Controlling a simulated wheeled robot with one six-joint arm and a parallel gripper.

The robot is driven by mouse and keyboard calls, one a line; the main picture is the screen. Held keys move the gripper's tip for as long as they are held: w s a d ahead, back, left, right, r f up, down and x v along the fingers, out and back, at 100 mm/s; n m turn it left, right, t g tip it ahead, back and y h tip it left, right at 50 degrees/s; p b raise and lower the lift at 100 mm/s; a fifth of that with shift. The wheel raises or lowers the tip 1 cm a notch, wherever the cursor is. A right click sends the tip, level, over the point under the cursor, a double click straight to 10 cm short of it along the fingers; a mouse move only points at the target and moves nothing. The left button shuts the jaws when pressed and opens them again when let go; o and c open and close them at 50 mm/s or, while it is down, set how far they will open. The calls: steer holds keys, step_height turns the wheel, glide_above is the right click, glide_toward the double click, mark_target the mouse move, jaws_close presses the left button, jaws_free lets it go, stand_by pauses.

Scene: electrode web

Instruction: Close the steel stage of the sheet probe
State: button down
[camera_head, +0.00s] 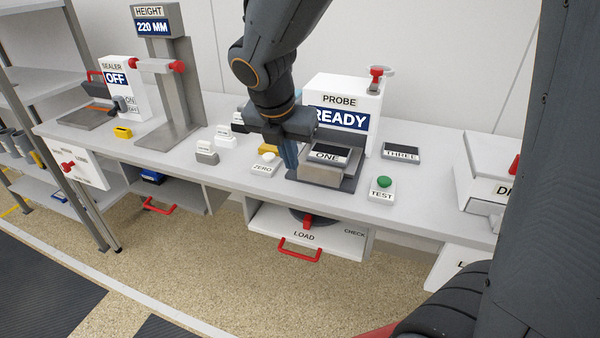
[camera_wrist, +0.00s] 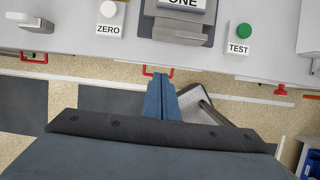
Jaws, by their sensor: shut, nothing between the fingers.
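The sheet probe (camera_head: 370,97) is a white cabinet with a blue READY display. I cannot tell how far out the stage sits. My gripper (camera_head: 290,164) has blue fingers, pressed together and empty, by the left front of the stage. In the wrist view the fingers (camera_wrist: 162,80) point toward the stage's front edge. I cannot tell whether they touch it.
A ZERO button (camera_head: 264,166) stands left of the stage, a green TEST button (camera_head: 383,186) right of it. A block labelled THREE (camera_head: 401,152) lies further right. An open LOAD drawer (camera_head: 304,235) juts out below the bench.

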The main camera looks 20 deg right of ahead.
steer(key=x, duration=0.3)
steer(key=w+x, duration=0.1)
steer(key=x, duration=0.3)
steer(key=d+x, duration=0.1)
steer(key=x, duration=0.2)
steer(key=shift+w+d, duration=0.15)
steer(key=shift+w, duration=0.2)
steer(key=shift+w+d, duration=0.5)
steer(key=shift+w, duration=0.25)
steer(key=shift+r, duration=0.1)
